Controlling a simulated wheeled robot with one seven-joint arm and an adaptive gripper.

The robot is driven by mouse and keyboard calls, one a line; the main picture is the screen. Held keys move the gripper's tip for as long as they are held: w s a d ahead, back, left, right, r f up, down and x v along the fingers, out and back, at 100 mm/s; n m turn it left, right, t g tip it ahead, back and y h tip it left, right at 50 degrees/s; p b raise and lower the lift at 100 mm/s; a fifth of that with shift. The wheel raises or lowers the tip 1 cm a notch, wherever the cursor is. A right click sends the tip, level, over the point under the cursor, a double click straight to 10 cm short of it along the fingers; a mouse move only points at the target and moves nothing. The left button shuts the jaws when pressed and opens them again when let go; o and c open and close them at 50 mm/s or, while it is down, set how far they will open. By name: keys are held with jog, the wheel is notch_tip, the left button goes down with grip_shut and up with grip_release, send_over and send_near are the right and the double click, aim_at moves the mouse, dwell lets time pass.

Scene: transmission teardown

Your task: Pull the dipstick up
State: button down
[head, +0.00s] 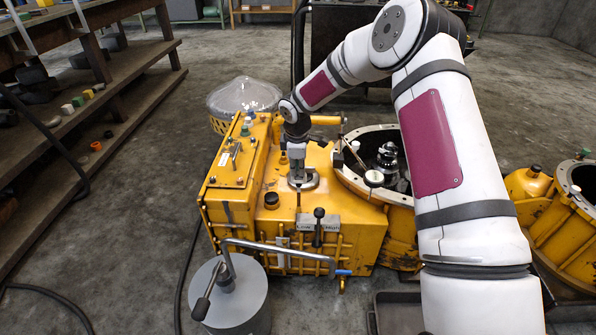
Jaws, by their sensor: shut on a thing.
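The yellow transmission housing (335,225) stands on the floor in the middle of the head view. My arm reaches over it from the right, and my gripper (298,174) points down at the housing's top. The gripper is shut on the dipstick, which is mostly hidden between the fingers. A round grey fitting (309,183) surrounds the spot just under the fingertips. I cannot tell how far the dipstick stands out of the fitting.
An open bell-shaped opening (345,180) with a dark metal part (387,160) lies right of the gripper. A grey drum with a crank (240,305) stands front left.

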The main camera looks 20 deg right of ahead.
jog(key=shift+r, duration=0.6)
jog(key=c, duration=1.7)
grip_release()
notch_tip(320, 180, up, 12)
jog(key=s, duration=0.2)
jog(key=shift+a+f, duration=0.2)
jog(key=shift+a, duration=0.15)
jog(key=shift+s, duration=0.1)
